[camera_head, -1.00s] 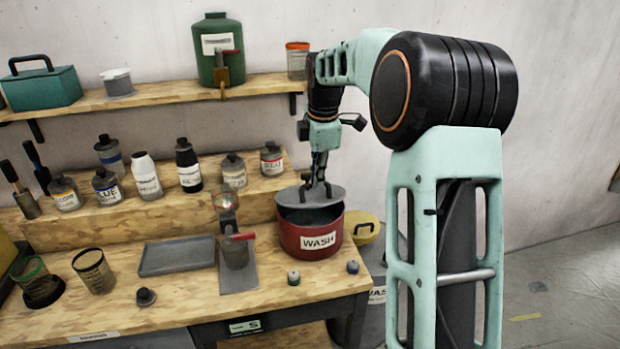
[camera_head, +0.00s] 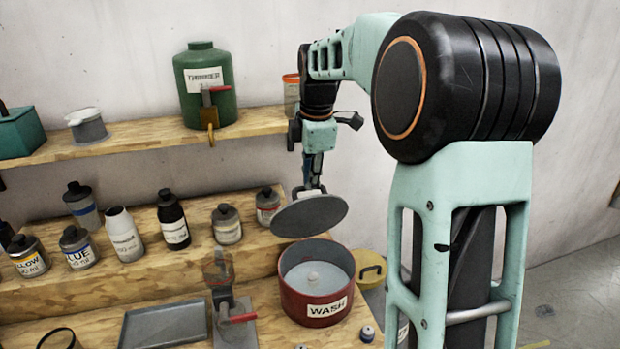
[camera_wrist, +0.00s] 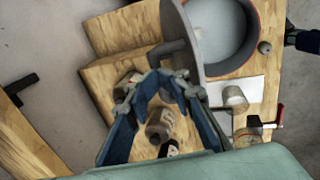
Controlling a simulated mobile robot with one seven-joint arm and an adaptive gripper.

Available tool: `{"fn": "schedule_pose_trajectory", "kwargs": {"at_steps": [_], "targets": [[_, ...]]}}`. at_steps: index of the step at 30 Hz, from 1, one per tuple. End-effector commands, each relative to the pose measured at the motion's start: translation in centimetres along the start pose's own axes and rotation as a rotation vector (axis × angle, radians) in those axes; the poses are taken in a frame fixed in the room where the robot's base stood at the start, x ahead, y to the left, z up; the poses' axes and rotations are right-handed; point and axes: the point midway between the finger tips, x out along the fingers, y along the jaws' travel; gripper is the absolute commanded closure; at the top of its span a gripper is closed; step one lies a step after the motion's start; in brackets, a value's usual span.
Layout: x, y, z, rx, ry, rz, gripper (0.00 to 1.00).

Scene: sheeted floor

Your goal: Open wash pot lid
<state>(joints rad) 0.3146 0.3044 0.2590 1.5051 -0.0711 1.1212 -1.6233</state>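The red wash pot (camera_head: 292,301) stands on the bench's right end with its top open. Pale grey contents with a small rounded bump show inside. The round grey lid (camera_head: 318,218) hangs tilted above the pot's back left side, clear of its rim. My gripper (camera_head: 310,190) is above the lid and holds it by its handle; the lid partly hides the fingertips' grip. In the wrist view, my gripper (camera_wrist: 163,82) is closed around the bent handle, the lid (camera_wrist: 182,35) is seen nearly edge-on, and the pot (camera_wrist: 254,35) lies beyond it.
Several bottles, including a blue-labelled one (camera_head: 78,247), stand on the wooden step left of the lid. A grey tray (camera_head: 165,325) and a red-handled clamp fixture (camera_head: 233,318) lie left of the pot. A yellow-lidded bucket (camera_head: 371,271) is at its right. A green jug (camera_head: 207,85) is on the shelf.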

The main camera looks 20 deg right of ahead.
Motion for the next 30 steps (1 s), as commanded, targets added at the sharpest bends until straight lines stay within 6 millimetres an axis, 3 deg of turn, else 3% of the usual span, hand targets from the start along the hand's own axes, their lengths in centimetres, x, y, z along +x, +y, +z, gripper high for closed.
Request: {"fn": "schedule_pose_trajectory", "kwargs": {"at_steps": [1,2,20,30], "targets": [[1.7,-1.1,0.0,0.002,0.005,-0.038,0.77],[1.7,-1.1,0.0,0.002,0.005,-0.038,0.73],[1.2,-0.8,0.0,0.002,0.005,-0.033,0.73],[0.0,1.1,-0.1,0.0,0.005,-0.03,0.73]]}}
